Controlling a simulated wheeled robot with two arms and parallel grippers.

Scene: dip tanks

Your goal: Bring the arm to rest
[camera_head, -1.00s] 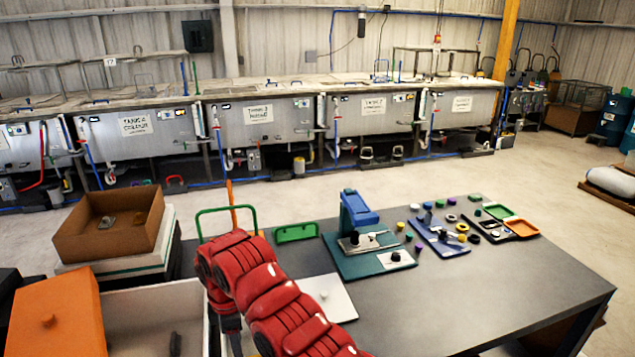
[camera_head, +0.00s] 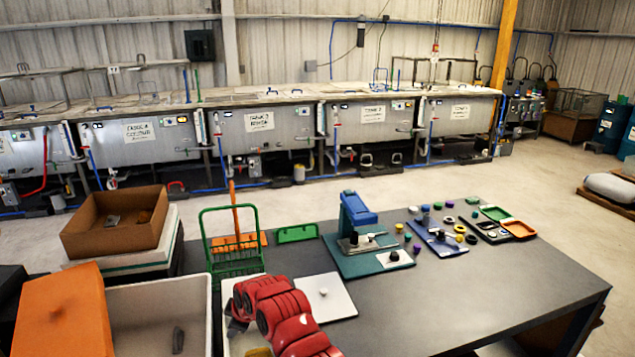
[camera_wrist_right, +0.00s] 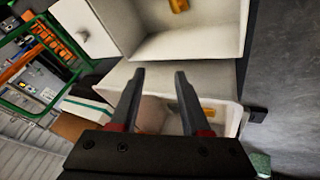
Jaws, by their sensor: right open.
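My red right arm (camera_head: 285,318) comes in from the bottom edge of the head view, low over the near side of the table. Its gripper is mostly hidden behind the arm there. In the right wrist view my right gripper (camera_wrist_right: 160,78) is open, with nothing between its fingers. White bins (camera_wrist_right: 190,40) lie beyond the fingertips. My left gripper is not in view.
A green wire rack (camera_head: 232,245) stands behind the arm. A white plate (camera_head: 325,297) and a teal-based blue press (camera_head: 365,262) lie to its right. A white bin (camera_head: 205,330) and brown box (camera_head: 80,240) are left. The table's front right is clear.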

